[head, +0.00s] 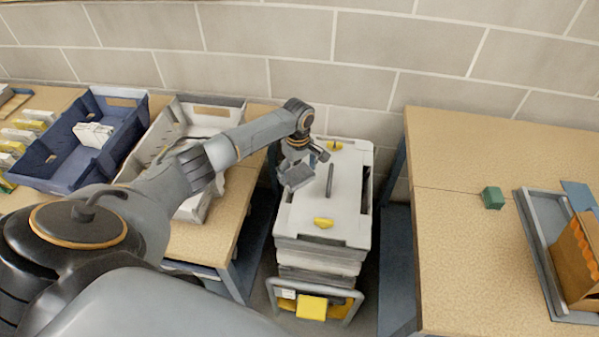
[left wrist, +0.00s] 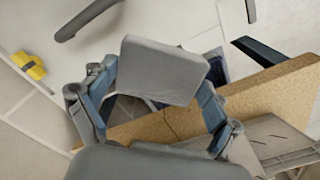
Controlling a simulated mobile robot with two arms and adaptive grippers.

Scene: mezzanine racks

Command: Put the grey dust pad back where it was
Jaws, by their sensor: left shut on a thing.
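The grey dust pad (head: 298,178) is a small flat grey block, held tilted over the left part of the white cart top (head: 300,212). My left gripper (head: 304,162) is shut on it. In the left wrist view the pad (left wrist: 163,70) sits between the two fingers of the left gripper (left wrist: 158,90), with its broad face showing. The pad appears to be above the cart top; the head view does not show clearly how far. My right gripper is not in view.
A dark bar handle (head: 329,180) and yellow pieces (head: 323,222) are on the cart top. On the left table are a blue bin (head: 105,165) and a pale bin (head: 147,150).

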